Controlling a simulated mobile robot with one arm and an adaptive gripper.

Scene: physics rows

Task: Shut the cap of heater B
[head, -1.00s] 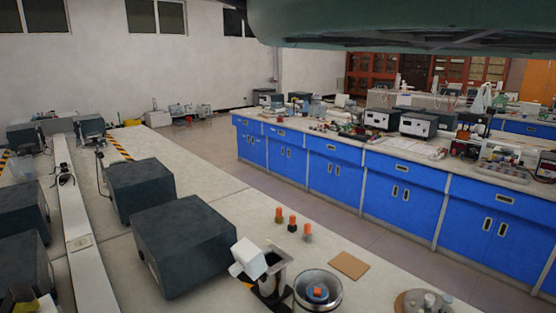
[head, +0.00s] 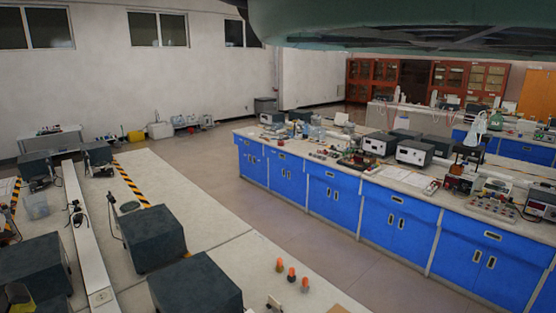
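No heater marked B and no cap can be made out in the head view now. A small pale piece (head: 274,303) shows at the bottom edge of the bench, but I cannot tell what it belongs to. My gripper is not in view.
Three orange-topped small items (head: 291,274) stand on the pale bench (head: 225,235). Dark boxes (head: 194,285) stand to their left. A brown board (head: 337,309) is cut off at the bottom edge. A floor aisle (head: 270,219) separates this bench from blue cabinets (head: 331,193).

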